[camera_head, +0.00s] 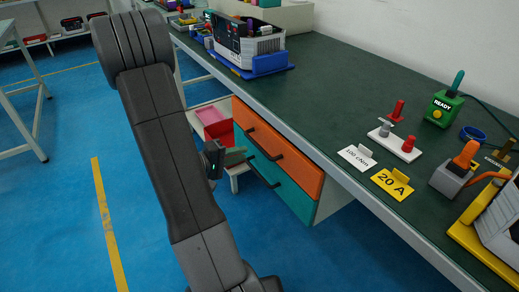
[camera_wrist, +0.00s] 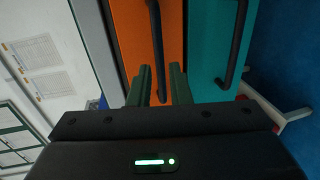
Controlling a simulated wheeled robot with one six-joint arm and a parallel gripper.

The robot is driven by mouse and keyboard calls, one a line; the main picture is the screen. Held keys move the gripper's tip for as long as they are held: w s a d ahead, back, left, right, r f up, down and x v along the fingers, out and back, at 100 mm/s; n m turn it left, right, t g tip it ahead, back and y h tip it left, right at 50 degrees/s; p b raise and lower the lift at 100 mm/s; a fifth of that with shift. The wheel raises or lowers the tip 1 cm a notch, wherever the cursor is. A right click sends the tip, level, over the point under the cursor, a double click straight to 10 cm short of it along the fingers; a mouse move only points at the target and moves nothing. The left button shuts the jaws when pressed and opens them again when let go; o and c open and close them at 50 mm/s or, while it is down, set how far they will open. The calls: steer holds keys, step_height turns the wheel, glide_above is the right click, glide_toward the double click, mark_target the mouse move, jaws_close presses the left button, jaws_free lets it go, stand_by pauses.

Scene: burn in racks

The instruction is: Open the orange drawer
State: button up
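The orange drawer (camera_head: 302,172) is under the bench and looks shut, its front in line with the teal drawer below. Its dark bar handle (camera_head: 265,141) shows in the head view. In the wrist view the orange front (camera_wrist: 128,35) fills the upper middle, and the handle (camera_wrist: 157,45) runs down between my fingertips. My gripper (camera_wrist: 160,75) is open, with one green finger on each side of the handle line. I cannot tell whether the fingers touch the handle. In the head view my gripper (camera_head: 236,156) is left of the drawers, partly hidden by my arm.
The teal drawer (camera_head: 285,190) with its own dark handle (camera_wrist: 236,45) is close beside my right finger in the wrist view. A red bin (camera_head: 215,122) stands behind the gripper. The bench edge (camera_head: 350,180) overhangs the drawers. Blue floor in front is clear.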

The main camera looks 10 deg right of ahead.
mark_target(258, 148)
steer(key=x, duration=0.8)
steer(key=shift+w+r+b, duration=0.1)
steer(key=shift+w+b, duration=0.1)
steer(key=shift+b, duration=0.15)
jaws_close()
